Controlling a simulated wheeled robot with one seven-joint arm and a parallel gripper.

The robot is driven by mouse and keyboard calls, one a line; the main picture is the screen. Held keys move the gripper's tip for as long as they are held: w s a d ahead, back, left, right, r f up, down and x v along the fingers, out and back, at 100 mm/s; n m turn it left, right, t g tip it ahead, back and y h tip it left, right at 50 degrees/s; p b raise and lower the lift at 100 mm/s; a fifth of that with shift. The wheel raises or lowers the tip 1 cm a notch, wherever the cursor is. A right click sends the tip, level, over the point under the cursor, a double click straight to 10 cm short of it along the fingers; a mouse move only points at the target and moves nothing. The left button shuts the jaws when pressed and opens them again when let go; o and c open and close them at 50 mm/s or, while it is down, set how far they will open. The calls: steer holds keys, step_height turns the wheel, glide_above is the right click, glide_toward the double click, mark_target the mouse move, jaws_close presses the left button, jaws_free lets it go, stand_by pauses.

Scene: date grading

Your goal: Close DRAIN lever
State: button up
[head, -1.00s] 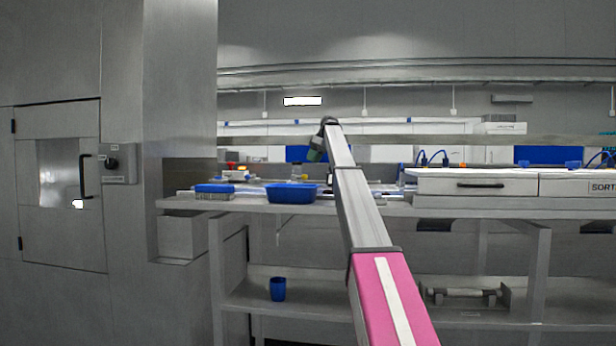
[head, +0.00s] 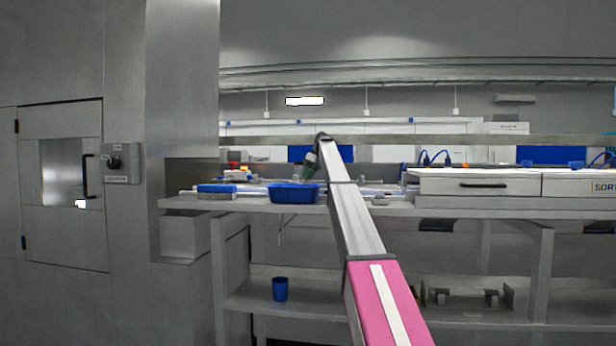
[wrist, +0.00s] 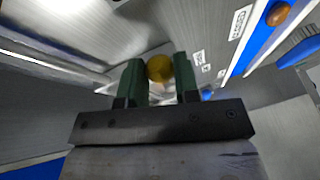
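I cannot pick out a lever labelled DRAIN in either view. My gripper (wrist: 160,75) shows two green fingers, set apart, in the wrist view. A yellow rounded thing (wrist: 159,69) fills the gap between them. I cannot tell whether the fingers press on it or it lies just behind them. In the head view my gripper (head: 311,160) is small, over the bench just right of the blue tub (head: 293,194), with its tips hard to make out.
A grey control box with a dark knob (head: 121,163) is beside a windowed door at left; its labels are unreadable. A drawer unit (head: 478,186) stands on the bench (head: 450,212) at right. A blue cup (head: 280,289) is on the lower shelf. An orange-brown oval (wrist: 278,14) lies near a blue strip.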

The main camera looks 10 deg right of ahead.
steer(key=shift+s, duration=0.15)
steer(key=s+m, duration=0.1)
steer(key=a+m+t, duration=0.1)
steer(key=m, duration=0.1)
steer(key=shift+s+m+t, duration=0.3)
steer(key=shift+s, duration=0.05)
steer(key=m, duration=0.1)
steer(key=s+a+m+t+h, duration=0.1)
steer(key=m, duration=0.2)
steer(key=shift+s+a+t, duration=0.25)
steer(key=shift+t, duration=0.05)
steer(key=m, duration=0.1)
steer(key=a+m+h, duration=0.1)
steer(key=m, duration=0.1)
steer(key=a+m+t+h, duration=0.1)
steer(key=m, duration=0.1)
steer(key=shift+s+a, duration=0.15)
steer(key=shift+s, duration=0.2)
steer(key=shift+w+a+m+h, duration=0.1)
steer(key=shift+a+m+h, duration=0.55)
steer(key=shift+m, duration=0.7)
steer(key=shift+w+a+m+h, duration=0.1)
steer(key=shift+a+m+h, duration=0.5)
steer(key=shift+m, duration=0.75)
steer(key=o, duration=0.9)
